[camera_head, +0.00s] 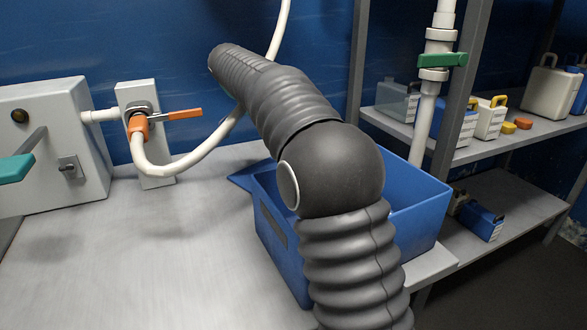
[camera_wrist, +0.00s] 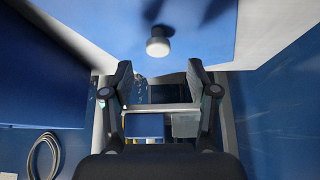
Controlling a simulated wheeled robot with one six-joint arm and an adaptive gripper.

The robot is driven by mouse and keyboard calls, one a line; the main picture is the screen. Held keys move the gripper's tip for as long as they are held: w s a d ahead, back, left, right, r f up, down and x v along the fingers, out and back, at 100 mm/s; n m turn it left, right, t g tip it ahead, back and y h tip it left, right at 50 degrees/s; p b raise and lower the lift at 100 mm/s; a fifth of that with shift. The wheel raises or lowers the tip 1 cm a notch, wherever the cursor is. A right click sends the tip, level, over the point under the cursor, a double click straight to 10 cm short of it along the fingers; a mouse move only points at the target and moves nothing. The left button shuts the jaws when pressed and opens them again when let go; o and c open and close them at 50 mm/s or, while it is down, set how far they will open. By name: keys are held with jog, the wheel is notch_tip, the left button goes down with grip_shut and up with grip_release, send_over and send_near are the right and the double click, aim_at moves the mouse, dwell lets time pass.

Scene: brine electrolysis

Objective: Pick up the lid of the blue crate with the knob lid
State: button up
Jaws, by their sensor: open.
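A flat blue lid (camera_wrist: 205,25) with a pale round knob (camera_wrist: 158,45) fills the upper middle of the wrist view. My gripper (camera_wrist: 160,76) is open, with one finger on each side of the picture's middle. The knob appears just above the gap between the fingertips, and nothing is between them. In the head view the blue crate (camera_head: 275,240) stands on the bench, partly hidden by my arm. A flat blue corner (camera_head: 240,180), perhaps the lid, shows at its left. My gripper is not visible in the head view.
The grey bench top (camera_head: 130,265) is clear at the front left. A grey box (camera_head: 50,140), an orange-handled valve (camera_head: 140,122) and a white hose stand at the back left. A shelf rack (camera_head: 500,150) with several containers and a white pipe with green valve (camera_head: 440,60) are at right.

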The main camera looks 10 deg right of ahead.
jog(key=shift+x, duration=3.25)
jog(key=shift+s, duration=0.15)
grip_shut()
